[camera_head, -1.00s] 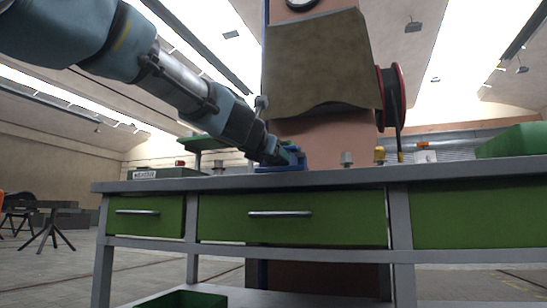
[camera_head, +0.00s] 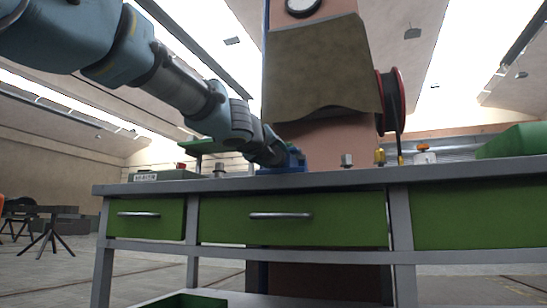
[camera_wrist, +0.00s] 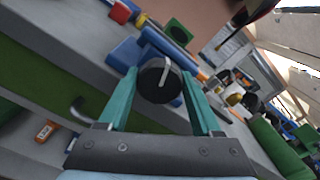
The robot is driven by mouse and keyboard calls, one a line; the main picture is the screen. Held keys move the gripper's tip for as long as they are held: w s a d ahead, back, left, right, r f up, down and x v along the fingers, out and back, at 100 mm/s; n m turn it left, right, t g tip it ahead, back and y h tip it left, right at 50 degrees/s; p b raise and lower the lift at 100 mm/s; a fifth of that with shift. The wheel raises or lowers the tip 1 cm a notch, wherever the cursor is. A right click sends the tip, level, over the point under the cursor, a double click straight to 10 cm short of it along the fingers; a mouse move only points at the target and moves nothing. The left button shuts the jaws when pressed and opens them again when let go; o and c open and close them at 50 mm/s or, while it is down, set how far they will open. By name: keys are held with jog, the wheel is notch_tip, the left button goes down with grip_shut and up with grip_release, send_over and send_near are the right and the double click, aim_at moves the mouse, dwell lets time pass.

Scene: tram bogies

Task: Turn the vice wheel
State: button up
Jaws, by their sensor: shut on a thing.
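The blue vice (camera_head: 297,161) stands on the workbench, partly hidden by my arm in the head view. It also shows in the wrist view (camera_wrist: 124,54). The vice wheel (camera_wrist: 150,90) is a round black disc with a pale bar across it, in the middle of the wrist view. My gripper (camera_wrist: 160,82) has one teal finger on each side of the wheel and is shut on it. In the head view my gripper (camera_head: 280,157) is low over the bench top, at the vice; the wheel cannot be made out there.
The grey workbench (camera_head: 420,172) has green drawers (camera_head: 290,218) with metal handles. A green box (camera_head: 515,141) stands at its right end. Small metal pieces (camera_head: 346,160) and a yellow-topped item (camera_head: 380,157) stand right of the vice. A large pinkish machine column (camera_head: 325,140) rises behind.

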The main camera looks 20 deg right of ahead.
jog(key=shift+f+n, duration=0.15)
jog(key=shift+n, duration=0.65)
jog(key=o, duration=1.4)
